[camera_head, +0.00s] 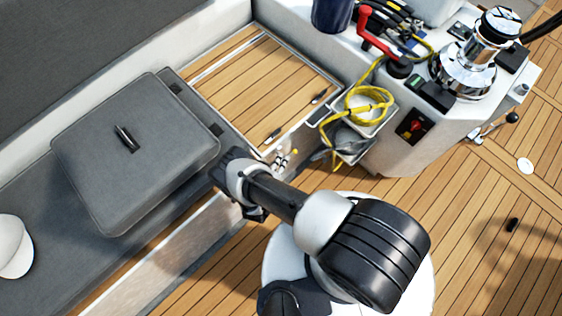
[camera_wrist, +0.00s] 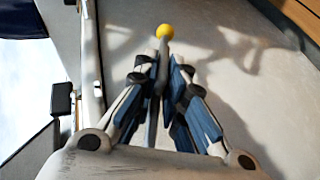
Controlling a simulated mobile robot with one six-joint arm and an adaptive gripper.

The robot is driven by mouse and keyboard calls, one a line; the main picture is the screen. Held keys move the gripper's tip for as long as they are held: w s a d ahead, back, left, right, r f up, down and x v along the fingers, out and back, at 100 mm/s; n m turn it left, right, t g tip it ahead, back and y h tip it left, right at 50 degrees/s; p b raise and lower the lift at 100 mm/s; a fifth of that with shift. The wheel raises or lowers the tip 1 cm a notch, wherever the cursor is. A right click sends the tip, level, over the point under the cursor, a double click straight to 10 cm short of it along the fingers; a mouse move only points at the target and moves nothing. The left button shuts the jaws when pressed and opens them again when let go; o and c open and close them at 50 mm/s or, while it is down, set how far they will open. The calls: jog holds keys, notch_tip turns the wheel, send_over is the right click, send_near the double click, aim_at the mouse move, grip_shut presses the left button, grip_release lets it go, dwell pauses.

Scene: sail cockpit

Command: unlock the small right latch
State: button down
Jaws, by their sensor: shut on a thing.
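My gripper (camera_head: 282,158) is at the pale vertical wall below the wooden seat, near its right part. In the wrist view, my gripper (camera_wrist: 162,68) is shut on a thin grey lever with a yellow ball tip (camera_wrist: 165,31). The ball pokes out beyond the fingers, and the fingers hide most of the lever. The yellow tip also shows in the head view (camera_head: 295,151). I cannot tell for sure whether this lever is the small right latch. Two small dark fittings, one left (camera_head: 272,135) and one right (camera_head: 319,97), lie on the wooden seat's front edge.
A grey padded lid with a handle (camera_head: 100,165) lies left of the wooden seat panel (camera_head: 262,80). A white bin with yellow rope (camera_head: 368,105) is right of my gripper. A winch (camera_head: 465,70) tops the console. Open deck (camera_head: 470,210) lies on the right.

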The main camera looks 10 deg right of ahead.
dwell(0.4)
jog(key=c, duration=1.7)
grip_release()
jog(key=v, duration=1.2)
jog(key=shift+w, duration=0.1)
